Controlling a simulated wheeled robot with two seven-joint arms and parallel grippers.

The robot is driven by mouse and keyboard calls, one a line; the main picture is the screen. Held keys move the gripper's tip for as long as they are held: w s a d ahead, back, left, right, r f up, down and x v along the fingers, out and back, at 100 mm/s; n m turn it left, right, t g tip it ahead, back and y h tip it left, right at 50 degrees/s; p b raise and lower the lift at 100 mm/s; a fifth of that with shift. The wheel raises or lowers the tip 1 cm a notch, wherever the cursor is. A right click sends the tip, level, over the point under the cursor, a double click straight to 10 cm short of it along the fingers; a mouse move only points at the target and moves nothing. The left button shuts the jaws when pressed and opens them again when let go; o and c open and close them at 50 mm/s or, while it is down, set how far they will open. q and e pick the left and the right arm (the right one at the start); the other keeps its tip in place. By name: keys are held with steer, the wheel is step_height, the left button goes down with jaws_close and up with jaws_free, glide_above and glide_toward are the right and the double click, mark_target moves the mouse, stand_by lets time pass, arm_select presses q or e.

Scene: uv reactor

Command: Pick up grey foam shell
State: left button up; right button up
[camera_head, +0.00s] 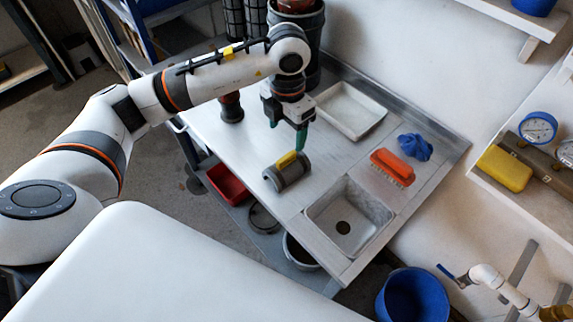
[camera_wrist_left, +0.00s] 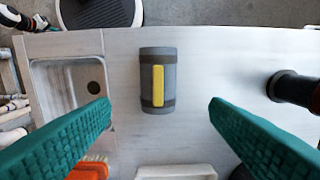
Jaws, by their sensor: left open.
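The grey foam shell (camera_head: 288,172) lies on the metal table in the head view. It is a grey half-round piece with darker bands and a yellow strip on top. In the left wrist view the shell (camera_wrist_left: 158,80) shows from above, between and beyond the two fingers. My left gripper (camera_head: 288,132) has green fingers and is open and empty. It hangs above the table, apart from the shell, a little behind it in the head view. It also shows in the left wrist view (camera_wrist_left: 160,120). My right gripper is not in view.
The steel table (camera_head: 240,150) has a sink (camera_head: 340,225) at its front right. A white tray (camera_head: 348,110), an orange brush (camera_head: 392,166) and a blue cloth (camera_head: 414,147) lie behind. A dark cylinder (camera_head: 231,108) stands at the left. The metal around the shell is bare.

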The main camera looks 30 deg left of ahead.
mark_target(286, 156)
arm_select(q)
step_height(286, 156, down, 5)
steer(key=shift+r+p, duration=0.1)
steer(key=shift+p, duration=0.25)
steer(key=shift+s+f+p, duration=0.15)
steer(key=shift+f+p, duration=0.5)
steer(key=shift+f, duration=2.1)
steer(key=c, duration=1)
